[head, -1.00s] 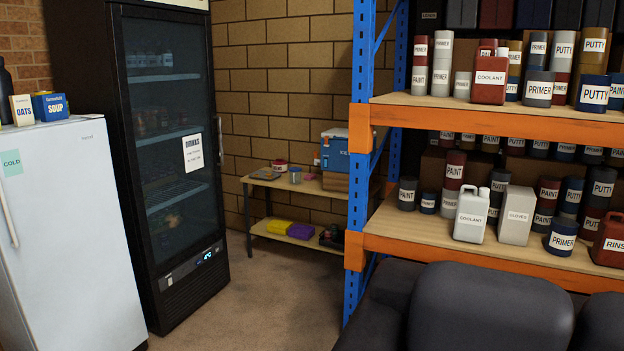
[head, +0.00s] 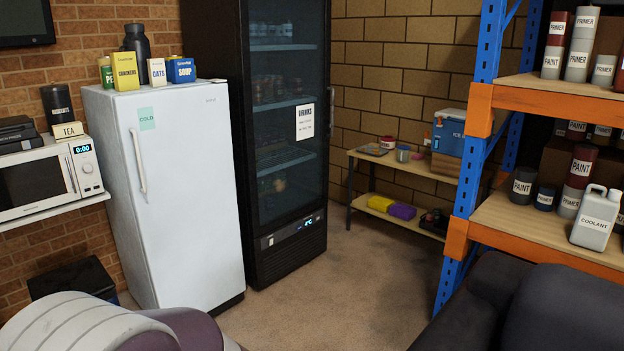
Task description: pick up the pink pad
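I see no pink pad in the head view. Neither of my grippers shows in it. A small wooden bench (head: 359,203) stands against the far block wall, between the drinks fridge and the orange and blue rack. On its lower shelf lie a yellow item (head: 380,203) and a purple item (head: 403,211), side by side. On its top are a flat grey item, a red-banded tin (head: 387,143), a grey cup (head: 402,154) and a blue cooler (head: 449,138).
A white fridge (head: 190,190) and a black drinks fridge (head: 290,110) stand left of centre. A microwave (head: 45,180) sits on a wall shelf. Dark seating (head: 540,310) fills the lower right, a striped seat (head: 75,325) the lower left. Carpet (head: 350,280) between is clear.

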